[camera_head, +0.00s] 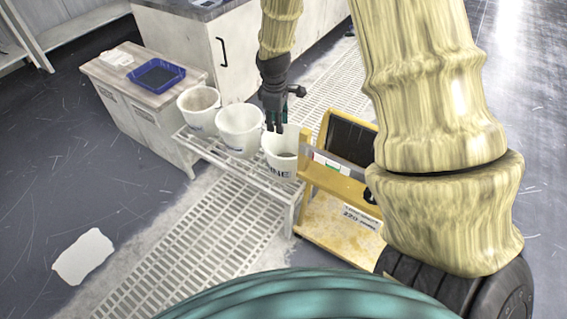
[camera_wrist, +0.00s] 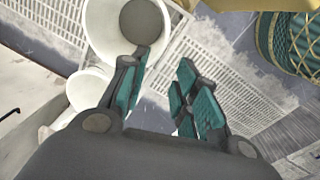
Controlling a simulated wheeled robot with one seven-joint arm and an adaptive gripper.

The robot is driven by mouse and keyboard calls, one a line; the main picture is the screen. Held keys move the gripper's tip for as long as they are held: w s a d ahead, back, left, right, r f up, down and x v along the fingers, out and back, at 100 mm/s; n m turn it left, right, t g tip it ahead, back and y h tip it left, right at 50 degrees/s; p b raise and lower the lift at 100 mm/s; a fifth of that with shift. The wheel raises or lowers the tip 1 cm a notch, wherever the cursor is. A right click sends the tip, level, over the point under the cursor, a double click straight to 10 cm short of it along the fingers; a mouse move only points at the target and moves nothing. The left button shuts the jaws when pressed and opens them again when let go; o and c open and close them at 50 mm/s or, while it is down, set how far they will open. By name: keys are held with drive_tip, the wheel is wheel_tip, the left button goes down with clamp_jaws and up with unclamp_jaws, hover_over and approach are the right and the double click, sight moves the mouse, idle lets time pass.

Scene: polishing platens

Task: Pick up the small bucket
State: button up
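Which one is meant by small is not clear; the right one looks slightly narrower. My gripper (camera_head: 275,129) points down at the back rim of the right bucket. In the wrist view my gripper (camera_wrist: 163,60) is open with nothing between its fingers. One finger overlaps the rim of a bucket (camera_wrist: 100,28) with grey contents; contact cannot be told.
The wire rack (camera_head: 222,157) stands beside a yellow cart (camera_head: 318,180) with a dark panel, close to the right bucket. A cabinet (camera_head: 150,100) with a blue tray (camera_head: 157,74) is at the left. A pale sheet (camera_head: 83,256) lies on the floor.

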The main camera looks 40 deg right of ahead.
drive_tip(key=b, duration=0.7)
approach(279, 159)
drive_tip(key=shift+w+d+f+b, duration=0.15)
drive_tip(key=shift+f+b, duration=0.4)
drive_tip(key=shift+f, duration=1.2)
drive_tip(key=shift+w+d+f+b, duration=0.15)
drive_tip(key=shift+f+b, duration=0.45)
drive_tip(key=shift+f, duration=1.15)
drive_tip(key=shift+w+d+f+b, duration=0.15)
drive_tip(key=shift+f+b, duration=0.4)
drive_tip(key=shift+f, duration=1.25)
drive_tip(key=shift+s, duration=0.1)
drive_tip(key=shift+c, duration=0.3)
